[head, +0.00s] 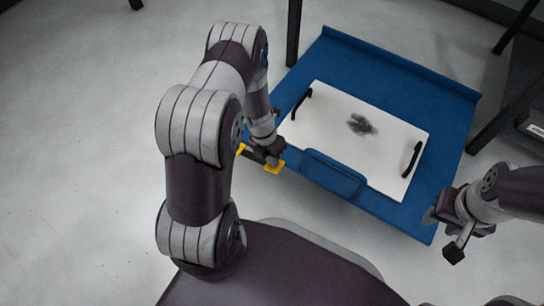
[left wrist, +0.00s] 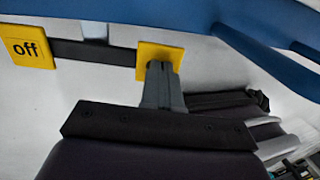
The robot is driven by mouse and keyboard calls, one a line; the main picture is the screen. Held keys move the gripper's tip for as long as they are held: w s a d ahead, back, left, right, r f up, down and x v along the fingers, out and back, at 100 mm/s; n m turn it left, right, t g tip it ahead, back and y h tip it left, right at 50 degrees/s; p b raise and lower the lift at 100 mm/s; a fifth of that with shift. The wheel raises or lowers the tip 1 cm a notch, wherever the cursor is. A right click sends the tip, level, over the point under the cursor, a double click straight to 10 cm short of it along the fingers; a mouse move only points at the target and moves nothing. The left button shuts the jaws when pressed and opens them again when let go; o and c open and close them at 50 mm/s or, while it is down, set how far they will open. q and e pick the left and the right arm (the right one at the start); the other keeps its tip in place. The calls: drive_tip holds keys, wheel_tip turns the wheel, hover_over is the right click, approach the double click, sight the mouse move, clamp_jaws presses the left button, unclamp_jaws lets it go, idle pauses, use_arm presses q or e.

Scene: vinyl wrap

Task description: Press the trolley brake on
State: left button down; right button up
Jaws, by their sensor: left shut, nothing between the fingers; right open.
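The blue trolley (head: 350,55) stands in front of me with a blue push handle (head: 335,172) on its near side. Its brake is a dark bar (left wrist: 95,54) with a yellow pad at each end. In the head view, the left gripper (head: 270,158) is beside the trolley's near left corner. My right gripper (head: 441,234) is open and empty by the near right corner.
A white tray (head: 330,104) with two black handles and a dark smudge-like print lies on the trolley. Dark table legs (head: 293,35) stand behind and to the right. The pale floor on the left is clear.

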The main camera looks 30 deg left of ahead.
sight(278, 167)
use_arm(q)
drive_tip(key=shift+d+f+p, duration=0.2)
drive_tip(key=shift+d+p, duration=0.1)
drive_tip(key=shift+p, duration=0.15)
drive_tip(key=shift+d+f+p, duration=0.25)
drive_tip(key=shift+f+p, duration=0.15)
drive_tip(key=shift+f, duration=0.1)
drive_tip(key=shift+p+x, duration=0.45)
drive_tip(key=shift+x, duration=0.6)
use_arm(e)
drive_tip(key=shift+r, duration=1.5)
use_arm(q)
drive_tip(key=shift+s+d+f, duration=0.1)
